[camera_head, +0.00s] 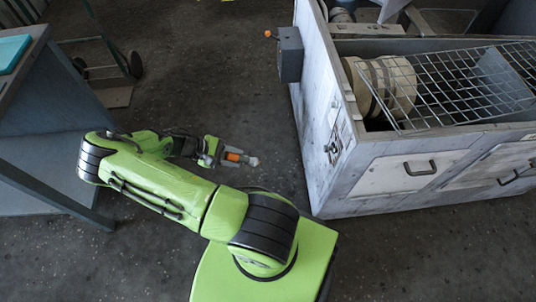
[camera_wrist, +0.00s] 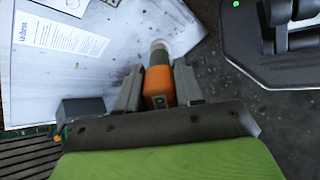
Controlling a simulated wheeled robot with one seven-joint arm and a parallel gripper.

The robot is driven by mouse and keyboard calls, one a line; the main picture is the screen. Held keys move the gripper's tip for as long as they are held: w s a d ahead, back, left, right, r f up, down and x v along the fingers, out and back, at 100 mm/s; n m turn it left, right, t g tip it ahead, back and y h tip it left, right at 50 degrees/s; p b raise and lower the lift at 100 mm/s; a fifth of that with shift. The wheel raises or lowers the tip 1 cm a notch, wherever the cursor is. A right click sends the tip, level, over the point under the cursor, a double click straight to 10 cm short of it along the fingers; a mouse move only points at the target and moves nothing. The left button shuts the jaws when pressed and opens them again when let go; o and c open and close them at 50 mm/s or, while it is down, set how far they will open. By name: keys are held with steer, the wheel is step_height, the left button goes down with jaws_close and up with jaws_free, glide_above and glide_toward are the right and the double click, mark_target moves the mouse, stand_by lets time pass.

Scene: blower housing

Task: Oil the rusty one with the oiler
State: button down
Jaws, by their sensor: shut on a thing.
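My gripper (camera_head: 226,156) is shut on an orange bottle-like thing with a pale tip, which I take to be the oiler (camera_head: 233,156). In the wrist view the oiler (camera_wrist: 158,82) sits between the two grey fingers (camera_wrist: 158,88), its pale tip pointing away from the gripper. It is held in the air left of the blower housing (camera_head: 320,115), apart from it. A grey box (camera_head: 290,54) with a small orange-tipped lever (camera_head: 269,34) is fixed to the housing's left side. The box also shows in the wrist view (camera_wrist: 84,109). I cannot tell which part is rusty.
A wire grid (camera_head: 465,85) lies tilted over the housing's open top, beside a pale ribbed drum (camera_head: 385,84). Drawer handles (camera_head: 420,168) stick out in front. A grey bench (camera_head: 50,110) stands at left, with a hand cart (camera_head: 115,65) behind. The floor between is clear.

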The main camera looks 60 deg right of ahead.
steer(key=s+d+f+g+h+b, duration=0.1)
steer(key=s+d+g, duration=0.2)
steer(key=s+d, duration=0.3)
steer(key=s+d+f+g+h+b, duration=0.1)
steer(key=s+d, duration=0.5)
steer(key=s, duration=0.7)
steer(key=shift+d+f+m+g+h, duration=0.4)
steer(key=shift+g+h, duration=0.3)
steer(key=shift+g, duration=0.7)
steer(key=shift+a, duration=0.15)
steer(key=shift+s, duration=0.15)
steer(key=shift+s, duration=0.1)
steer(key=shift+s, duration=0.1)
